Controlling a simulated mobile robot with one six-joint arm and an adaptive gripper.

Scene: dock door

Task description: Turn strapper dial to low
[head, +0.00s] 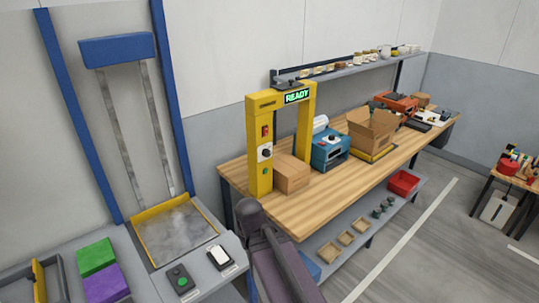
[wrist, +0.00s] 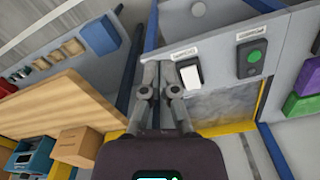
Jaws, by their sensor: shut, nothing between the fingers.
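The strapper (head: 262,150) is a yellow arch at the near end of the wooden bench, with a green READY display (head: 297,96) on top. Its dial (head: 265,152) is a small dark knob on a pale plate on the front post, below a red switch (head: 265,131). The dial's setting is too small to read. My gripper (wrist: 160,75) is shut and empty in the wrist view, over the gap between the bench and the dock control panel. In the head view my arm rises in front of the bench, below and apart from the dial. The dial is not visible in the wrist view.
A cardboard box (head: 291,174) stands in the strapper's arch. A blue machine (head: 328,150) and an open carton (head: 371,132) stand farther along the bench. A white rocker switch (head: 218,256) and a green button box (head: 181,279) sit on the panel at left.

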